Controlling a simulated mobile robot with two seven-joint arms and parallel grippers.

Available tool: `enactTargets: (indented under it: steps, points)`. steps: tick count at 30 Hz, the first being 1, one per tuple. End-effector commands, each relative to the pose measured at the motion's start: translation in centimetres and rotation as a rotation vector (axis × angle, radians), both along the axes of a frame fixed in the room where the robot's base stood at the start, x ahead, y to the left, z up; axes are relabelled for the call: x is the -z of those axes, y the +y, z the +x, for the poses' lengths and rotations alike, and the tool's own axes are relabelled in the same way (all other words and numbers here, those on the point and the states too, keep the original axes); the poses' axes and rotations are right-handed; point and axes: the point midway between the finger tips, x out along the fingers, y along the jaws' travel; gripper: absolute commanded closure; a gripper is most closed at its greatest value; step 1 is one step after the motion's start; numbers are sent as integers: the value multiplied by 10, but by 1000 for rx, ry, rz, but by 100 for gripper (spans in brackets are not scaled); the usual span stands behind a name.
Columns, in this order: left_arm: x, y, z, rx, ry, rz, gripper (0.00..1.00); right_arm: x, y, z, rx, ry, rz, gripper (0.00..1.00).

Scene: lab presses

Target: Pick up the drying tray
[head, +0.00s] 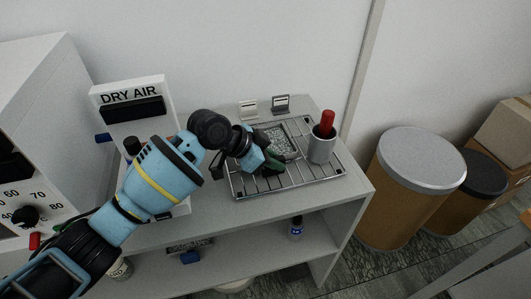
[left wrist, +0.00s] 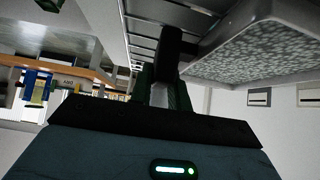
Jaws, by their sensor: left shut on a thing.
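The drying tray (head: 293,137) is a small, shallow grey tray filled with pale granules. It is at the wire rack (head: 305,186) on top of the grey bench, and it fills the upper right of the left wrist view (left wrist: 232,32). My left gripper (head: 272,164) reaches in from the left and is shut on the tray's near edge. Its dark fingers (left wrist: 168,72) are against the tray's side in the left wrist view. The gripper hides part of the tray, and I cannot tell whether the tray is clear of the rack. My right gripper is not in view.
A grey cup (head: 321,149) with a red-handled tool (head: 327,122) stands close at the tray's right. Two small label holders (head: 280,104) are behind. A dry-air unit (head: 128,95) stands left. Drums (head: 415,190) stand beyond the bench's right end. A small bottle (head: 295,229) is on the lower shelf.

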Motion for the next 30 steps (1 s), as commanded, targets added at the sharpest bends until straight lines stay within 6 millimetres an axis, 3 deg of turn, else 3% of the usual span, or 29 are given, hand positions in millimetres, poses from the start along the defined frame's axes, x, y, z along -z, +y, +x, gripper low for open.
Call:
enactTargets:
  steps: [11,20,30]
  points:
    - [-4,0,1,1,-3,-1,100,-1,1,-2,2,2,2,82]
    - [-39,0,1,0,-5,-2,100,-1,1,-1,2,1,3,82]
    - [-43,18,-70,2,-4,0,100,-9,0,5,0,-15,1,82]
